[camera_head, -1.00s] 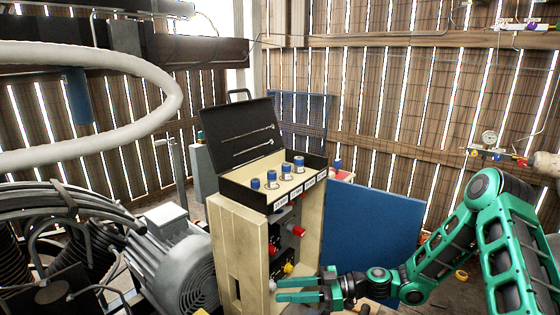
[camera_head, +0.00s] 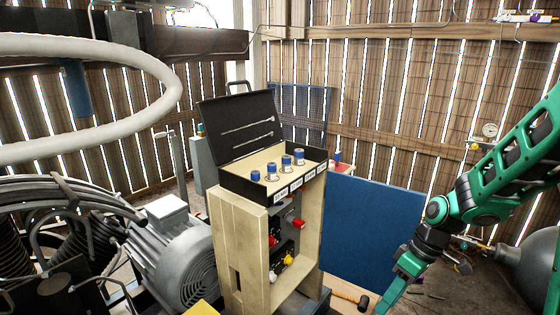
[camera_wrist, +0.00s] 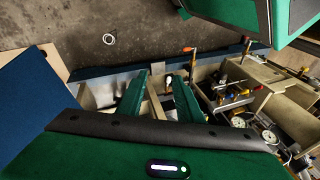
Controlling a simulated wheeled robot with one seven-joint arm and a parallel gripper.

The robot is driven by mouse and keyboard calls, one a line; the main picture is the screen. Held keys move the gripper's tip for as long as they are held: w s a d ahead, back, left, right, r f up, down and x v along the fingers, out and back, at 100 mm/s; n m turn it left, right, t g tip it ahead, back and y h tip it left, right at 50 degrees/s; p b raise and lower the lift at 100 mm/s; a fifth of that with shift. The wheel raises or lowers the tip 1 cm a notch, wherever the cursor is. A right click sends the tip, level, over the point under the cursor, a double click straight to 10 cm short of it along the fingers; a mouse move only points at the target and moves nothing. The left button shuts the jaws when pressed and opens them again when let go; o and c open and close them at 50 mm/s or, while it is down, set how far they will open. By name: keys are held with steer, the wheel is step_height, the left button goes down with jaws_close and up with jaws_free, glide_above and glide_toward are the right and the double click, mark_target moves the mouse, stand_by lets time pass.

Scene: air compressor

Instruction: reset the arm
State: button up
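My green arm enters the head view from the right edge. My gripper (camera_head: 394,292) hangs low at the right, pointing down and left, partly cut off by the bottom edge. It is clear of the wooden cabinet (camera_head: 240,250) and in front of the blue panel (camera_head: 370,225). In the wrist view my gripper (camera_wrist: 158,100) has its two green fingers spread apart. No object is held between them; a wooden frame and a small bright thing show below, through the gap.
An open black toolbox (camera_head: 262,188) with several blue-topped pieces stands on the cabinet. A grey motor (camera_head: 180,255) is left of it. A mallet (camera_head: 352,299) lies low, right of the cabinet. A dark grey tank (camera_head: 535,262) stands at the right. Pressure gauges (camera_wrist: 245,121) show in the wrist view.

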steer(key=s+d+r+m+h, duration=0.2)
steer(key=s+d+r+m, duration=0.4)
steer(key=s, duration=0.4)
steer(key=s+d+r+m+t+h, duration=0.1)
steer(key=s+d+r+m, duration=0.6)
steer(key=s, duration=0.3)
steer(key=shift+s+d+r+m+h, duration=0.15)
steer(key=shift+d+r+m+h, duration=0.2)
steer(key=shift+m, duration=0.35)
steer(key=shift+f, duration=0.1)
steer(key=shift+w+f, duration=0.25)
steer(key=shift+w, duration=0.4)
steer(key=shift+s, duration=0.1)
stand_by(1.0)
